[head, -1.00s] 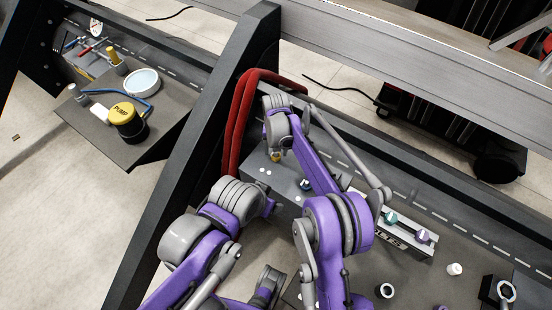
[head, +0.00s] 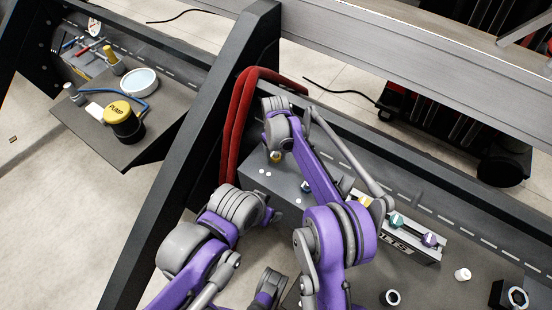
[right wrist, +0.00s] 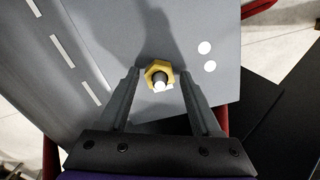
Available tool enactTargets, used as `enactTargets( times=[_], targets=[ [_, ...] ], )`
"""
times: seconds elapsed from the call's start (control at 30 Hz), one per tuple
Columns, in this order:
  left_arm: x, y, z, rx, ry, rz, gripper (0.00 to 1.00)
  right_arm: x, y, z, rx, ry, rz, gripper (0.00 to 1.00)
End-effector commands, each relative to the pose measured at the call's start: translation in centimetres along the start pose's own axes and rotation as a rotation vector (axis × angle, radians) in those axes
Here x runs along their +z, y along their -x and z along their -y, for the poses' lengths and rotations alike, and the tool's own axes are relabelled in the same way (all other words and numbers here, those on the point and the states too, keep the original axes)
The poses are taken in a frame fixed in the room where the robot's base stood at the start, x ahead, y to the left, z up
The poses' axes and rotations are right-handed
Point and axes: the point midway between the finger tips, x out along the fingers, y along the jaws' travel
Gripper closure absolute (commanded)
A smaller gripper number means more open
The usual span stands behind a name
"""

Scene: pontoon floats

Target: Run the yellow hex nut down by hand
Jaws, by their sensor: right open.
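The yellow hex nut (right wrist: 153,67) sits on an upright bolt (right wrist: 159,85), whose pale end shows through it in the right wrist view. It also shows small in the head view (head: 275,158), near the far end of a grey block. My right gripper (right wrist: 158,76) is open, its two fingers on either side of the nut with a visible gap at each side. The fingers do not appear to touch it. Whether they are level with the nut is hard to tell. My left arm shows in the head view, but its gripper cannot be made out.
The grey block (head: 255,181) has white dots and a dark teal piece (head: 306,186). A labelled bolt rack (head: 410,250) holds coloured pieces, partly behind my right arm. Red hoses (head: 231,130) and a black slanted beam (head: 190,150) stand close left of the block.

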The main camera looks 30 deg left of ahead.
Motion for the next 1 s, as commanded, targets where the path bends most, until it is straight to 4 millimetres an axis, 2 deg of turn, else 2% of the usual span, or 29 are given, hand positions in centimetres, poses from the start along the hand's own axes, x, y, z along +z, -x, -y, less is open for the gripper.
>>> enactTargets(
  times=[0.2,0.47,1.0],
  targets=[
    [0.6,-1.3,0.0,0.000,0.000,0.005,0.28,0.0,-0.2,0.0,-0.001,0.311,0.000,0.35],
    [0.9,-1.8,0.0,0.000,0.000,0.007,0.28,0.0,-0.1,0.0,0.000,0.475,0.000,0.35],
    [2.5,-5.5,0.0,0.000,0.000,0.020,0.28,0.0,-0.3,0.0,0.000,1.317,0.000,0.35]
  ],
)
